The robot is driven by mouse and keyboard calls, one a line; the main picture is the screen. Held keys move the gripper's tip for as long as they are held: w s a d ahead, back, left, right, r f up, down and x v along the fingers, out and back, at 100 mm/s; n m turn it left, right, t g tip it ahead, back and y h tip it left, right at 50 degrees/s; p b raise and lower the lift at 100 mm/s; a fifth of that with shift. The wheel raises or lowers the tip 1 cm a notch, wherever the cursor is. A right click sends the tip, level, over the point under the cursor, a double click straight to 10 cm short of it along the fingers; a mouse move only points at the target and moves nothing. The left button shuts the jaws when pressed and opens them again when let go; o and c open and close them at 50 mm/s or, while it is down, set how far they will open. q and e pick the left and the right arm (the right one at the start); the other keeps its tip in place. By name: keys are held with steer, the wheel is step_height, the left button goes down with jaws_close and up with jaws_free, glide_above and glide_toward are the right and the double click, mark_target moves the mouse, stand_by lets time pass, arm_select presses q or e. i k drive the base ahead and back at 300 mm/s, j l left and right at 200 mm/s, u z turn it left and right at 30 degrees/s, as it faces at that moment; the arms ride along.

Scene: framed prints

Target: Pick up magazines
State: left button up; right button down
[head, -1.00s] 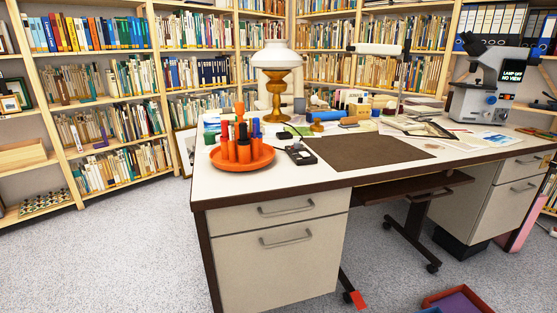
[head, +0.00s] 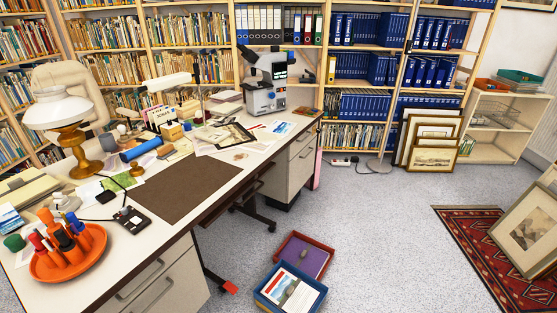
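A magazine or booklet with a white cover and a dark picture (head: 292,291) lies in a blue tray (head: 259,298) on the floor, at the bottom middle of the head view. A red tray (head: 316,240) sits just behind it with a flat purple item (head: 303,258) inside and a small grey object on it. I cannot tell whether the purple item is a magazine. Loose printed sheets or magazines (head: 278,128) lie at the far end of the desk. Neither of my grippers is in view.
The long white desk (head: 160,252) fills the left, with a brown mat (head: 172,190), an oil lamp (head: 72,140), an orange pen tray (head: 92,258) and a microscope (head: 265,85). Framed prints (head: 432,140) lean by the shelves. A red rug (head: 455,230) lies right. Grey floor between is clear.

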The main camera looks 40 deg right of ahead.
mark_target(287, 292)
steer(key=z, duration=1.25)
